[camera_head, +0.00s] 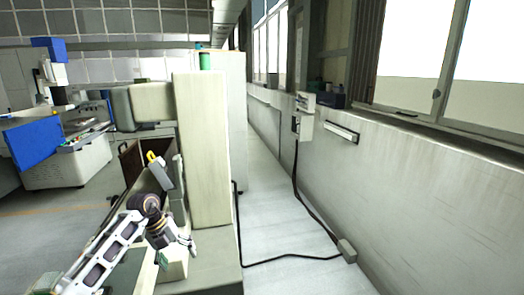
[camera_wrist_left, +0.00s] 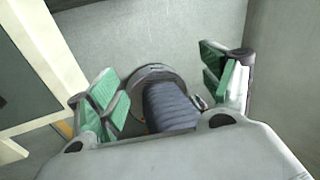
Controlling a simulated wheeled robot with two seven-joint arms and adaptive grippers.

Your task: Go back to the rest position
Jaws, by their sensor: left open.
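My left arm comes in from the lower left in the head view. Its gripper (camera_head: 176,252) is small there, in front of the base of a tall cream machine column (camera_head: 202,150). In the left wrist view the gripper (camera_wrist_left: 163,82) has its two green-padded fingers wide apart, with nothing held between them. A dark ribbed round part (camera_wrist_left: 170,105) shows between the fingers; I cannot tell what it belongs to or how far away it is. My right gripper is in neither view.
A pale wall with windows (camera_head: 420,170) runs along the right. A black cable (camera_head: 290,257) lies on the light floor strip, ending at a small box (camera_head: 347,251). A machine with a blue panel (camera_head: 32,143) stands at the left. The floor strip beside the column is otherwise clear.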

